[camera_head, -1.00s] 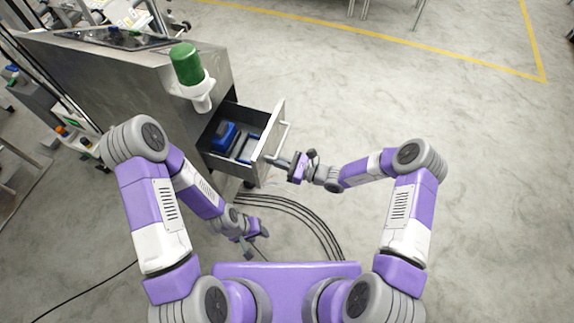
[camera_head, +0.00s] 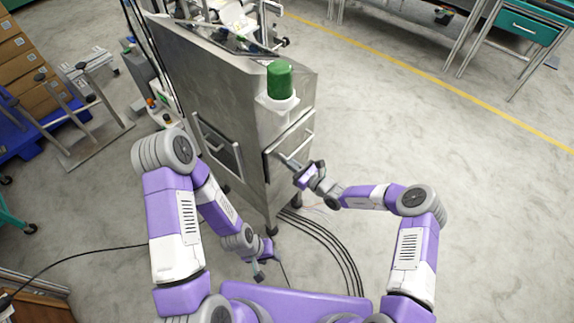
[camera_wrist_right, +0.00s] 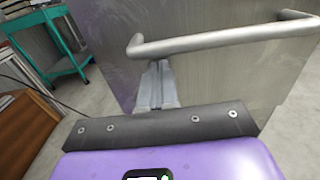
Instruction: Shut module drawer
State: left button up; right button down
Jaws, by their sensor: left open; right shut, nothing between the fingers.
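The module drawer (camera_head: 291,142) is in the right face of the grey metal cabinet. Its front looks flush or nearly flush with the cabinet, and its inside is hidden. Its bar handle (camera_wrist_right: 225,37) crosses the upper part of the right wrist view. My right gripper (camera_head: 282,157) is shut and empty, with its fingertips at the drawer front. In the right wrist view its closed fingers (camera_wrist_right: 157,84) point at the metal panel just below the handle; I cannot tell if they touch. My left gripper (camera_head: 264,263) is open and empty, low in front of the cabinet.
A green cylinder (camera_head: 280,80) stands on a white holder on the cabinet (camera_head: 230,85). A second handled panel (camera_head: 218,143) is on the cabinet's left face. Black cables (camera_head: 330,243) run over the floor below my right arm.

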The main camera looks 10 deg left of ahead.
jog(key=shift+w+a+r, duration=0.1)
jog(key=shift+a+r, duration=0.2)
jog(key=shift+d, duration=0.1)
jog(key=p+v, duration=0.3)
jog(key=v, duration=1.1)
jog(key=shift+d+f+p, duration=0.2)
jog(key=shift+f+p, duration=0.15)
jog(key=shift+p, duration=0.05)
